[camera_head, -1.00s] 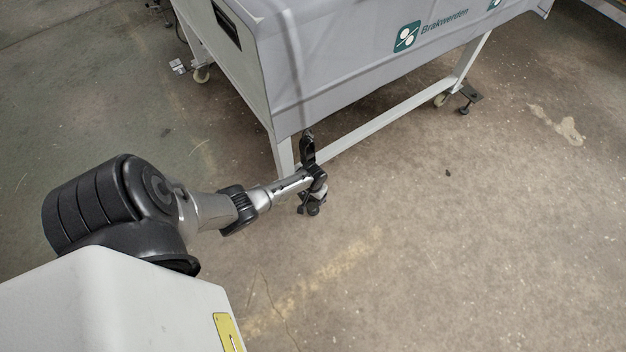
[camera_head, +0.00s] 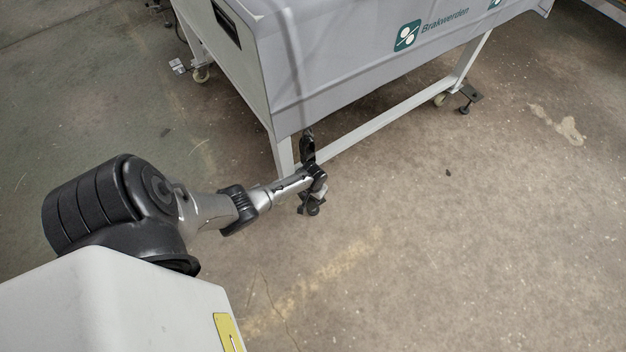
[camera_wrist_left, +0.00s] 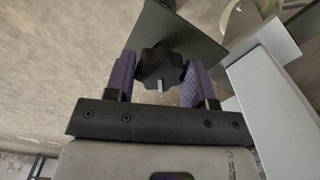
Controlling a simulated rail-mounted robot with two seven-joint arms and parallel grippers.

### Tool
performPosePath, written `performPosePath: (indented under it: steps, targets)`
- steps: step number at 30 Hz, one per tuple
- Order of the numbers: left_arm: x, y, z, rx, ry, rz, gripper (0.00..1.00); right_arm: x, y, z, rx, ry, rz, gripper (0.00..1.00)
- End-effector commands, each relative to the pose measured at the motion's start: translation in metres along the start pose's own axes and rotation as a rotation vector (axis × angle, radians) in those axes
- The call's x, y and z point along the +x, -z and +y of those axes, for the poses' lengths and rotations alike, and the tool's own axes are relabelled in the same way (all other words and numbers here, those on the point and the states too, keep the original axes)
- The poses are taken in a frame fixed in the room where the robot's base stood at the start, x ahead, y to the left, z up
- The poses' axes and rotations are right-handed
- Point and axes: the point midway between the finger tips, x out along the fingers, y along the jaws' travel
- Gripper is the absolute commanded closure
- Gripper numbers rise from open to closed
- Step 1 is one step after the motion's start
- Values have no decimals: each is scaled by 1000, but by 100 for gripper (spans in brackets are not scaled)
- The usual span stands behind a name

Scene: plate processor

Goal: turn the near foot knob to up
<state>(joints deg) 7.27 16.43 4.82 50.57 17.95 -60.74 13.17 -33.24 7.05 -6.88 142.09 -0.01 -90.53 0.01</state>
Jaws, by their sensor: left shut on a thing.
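The near foot knob (camera_wrist_left: 160,66) is a black lobed knob in the left wrist view, with a small pale pin or pointer on its face. My left gripper (camera_wrist_left: 158,82) has its purple-padded fingers on either side of the knob and is shut on it. A dark flat plate (camera_wrist_left: 190,35) lies behind the knob. In the head view my left gripper (camera_head: 312,203) is low at the near leg of the machine, and it mostly hides the knob there. My right gripper is in neither view.
The grey-covered plate processor (camera_head: 350,65) stands above on a white frame (camera_head: 390,118) with casters. Another foot (camera_head: 466,100) and caster are at the frame's far right end. A white leg (camera_wrist_left: 262,95) runs close to the right finger. The floor (camera_head: 450,250) to the right is clear.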

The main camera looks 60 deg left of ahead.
Motion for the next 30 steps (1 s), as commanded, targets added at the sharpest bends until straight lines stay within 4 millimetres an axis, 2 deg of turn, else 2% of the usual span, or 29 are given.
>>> performPosePath:
  steps: [11,21,30]
  targets:
    - [-3,0,1,-128,-1,-2,74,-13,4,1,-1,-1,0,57]
    - [-2,0,2,-420,-2,-3,74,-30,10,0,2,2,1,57]
    - [-1,0,2,-642,-1,-1,74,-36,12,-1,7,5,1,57]
